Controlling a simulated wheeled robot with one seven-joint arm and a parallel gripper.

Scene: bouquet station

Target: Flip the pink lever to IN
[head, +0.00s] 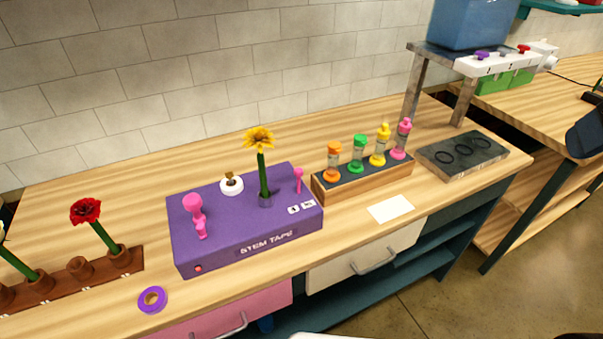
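A purple box marked STEM TAPE (240,248) stands on the wooden counter. A small pink lever (298,178) stands roughly upright near its right back edge, behind two small white labels (301,208) too small to read. A larger pink part with a round knob (194,206) sits at the box's left side. A yellow flower (259,140) stands upright in a socket on the box, just left of the small lever. A white round spool-like part (231,185) sits on top at the back. My gripper is not in view.
A brown rack with a red flower (86,210) is at left, and a purple tape roll (152,299) lies in front. A wooden block (363,185) with several colored vials, a white card (390,209) and a dark tray (440,162) are at right.

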